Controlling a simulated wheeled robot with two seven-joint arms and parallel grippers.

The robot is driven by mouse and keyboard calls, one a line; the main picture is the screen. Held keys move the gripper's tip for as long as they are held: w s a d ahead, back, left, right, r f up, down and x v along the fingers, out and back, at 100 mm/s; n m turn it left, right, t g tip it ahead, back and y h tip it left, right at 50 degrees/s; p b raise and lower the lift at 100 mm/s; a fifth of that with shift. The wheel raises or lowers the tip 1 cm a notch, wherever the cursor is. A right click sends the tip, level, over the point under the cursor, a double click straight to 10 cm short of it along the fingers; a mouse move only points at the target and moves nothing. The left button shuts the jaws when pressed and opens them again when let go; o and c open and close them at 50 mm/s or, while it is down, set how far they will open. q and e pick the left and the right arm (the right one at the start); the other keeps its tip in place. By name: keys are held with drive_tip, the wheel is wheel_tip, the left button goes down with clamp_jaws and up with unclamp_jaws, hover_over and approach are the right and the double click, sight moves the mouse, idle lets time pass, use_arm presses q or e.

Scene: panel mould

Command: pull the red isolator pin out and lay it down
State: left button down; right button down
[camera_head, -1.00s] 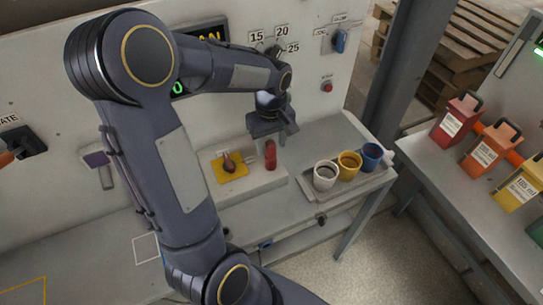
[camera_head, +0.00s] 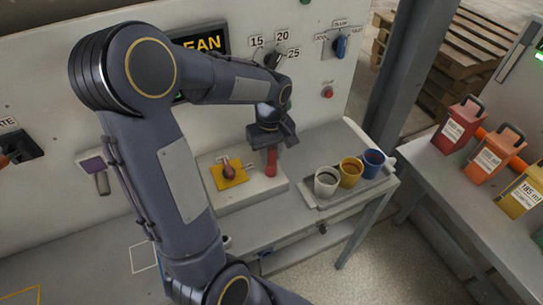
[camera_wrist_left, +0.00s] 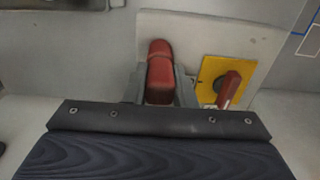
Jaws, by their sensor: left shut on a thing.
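The red isolator pin (camera_head: 271,162) stands upright at the right part of a pale ledge, beside a yellow plate. My left gripper (camera_head: 270,146) comes down from above and is shut on the upper part of the pin. In the left wrist view the red pin (camera_wrist_left: 160,72) sits between the two grey fingers of my left gripper (camera_wrist_left: 160,88). The pin's lower end is hard to make out, so I cannot tell whether it is seated in the ledge. My right gripper is not in view.
The yellow plate (camera_head: 238,179) with a red rotary handle (camera_head: 229,170) is close left of the pin. A tray (camera_head: 312,201) with a white cup (camera_head: 326,181), a yellow cup (camera_head: 350,172) and a blue cup (camera_head: 373,163) stands to the right. The front bench is mostly clear.

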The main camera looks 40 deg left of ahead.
use_arm(q)
drive_tip(key=shift+r, duration=0.15)
drive_tip(key=shift+r+p, duration=3)
drive_tip(key=shift+r, duration=0.65)
drive_tip(key=shift+r+p, duration=1.5)
drive_tip(key=shift+r, duration=0.5)
